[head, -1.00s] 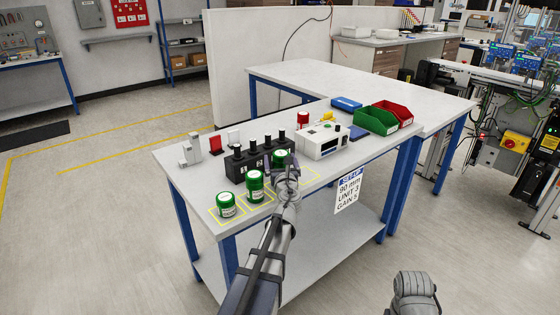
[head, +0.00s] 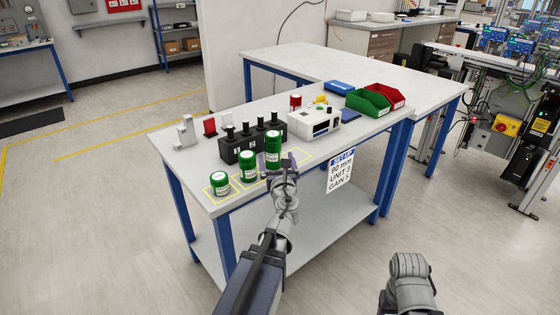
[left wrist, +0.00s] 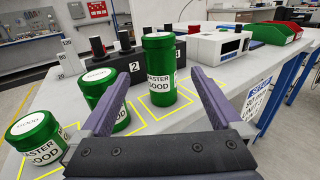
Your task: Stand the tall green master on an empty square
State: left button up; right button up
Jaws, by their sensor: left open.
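The tall green master (head: 273,150) stands upright, apparently within a yellow-outlined square; the left wrist view shows it too (left wrist: 160,75). A medium green master (head: 248,167) stands to its left. A short green master (head: 219,184) is farthest left, inside another yellow square. Further right is a yellow square (left wrist: 222,108) with nothing standing on it. My left gripper (left wrist: 160,74) is open, its fingers on either side of the tall master in the wrist view, with no contact visible. In the head view, the gripper (head: 282,164) is just in front of and right of the master. My right gripper is not visible.
Behind the masters is a black block (head: 240,150) with several black-topped plugs. A white instrument box (head: 314,122) stands to its right. Green (head: 367,102) and red (head: 388,95) bins are farther right. A SET-UP sign (head: 340,172) hangs at the front edge.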

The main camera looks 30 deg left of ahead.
pick_arm(q)
jog(key=s+d+f+n+g+h, duration=0.2)
jog(key=s+d+f+n+g, duration=0.2)
jog(key=d+f+n, duration=0.45)
jog(key=s+d+f+n+g+h, duration=0.2)
jog(key=s+d+f+n+g, duration=0.2)
jog(key=d+f+n, duration=0.45)
jog(key=s+d+f+n+g+h, duration=0.2)
jog(key=s+d+n+g, duration=0.1)
jog(key=s+d, duration=0.4)
jog(key=s+d+f+n+g+h, duration=0.3)
jog(key=s+d+n, duration=0.2)
jog(key=d, duration=0.3)
jog(key=shift+s+g, duration=0.4)
jog(key=shift+s, duration=0.5)
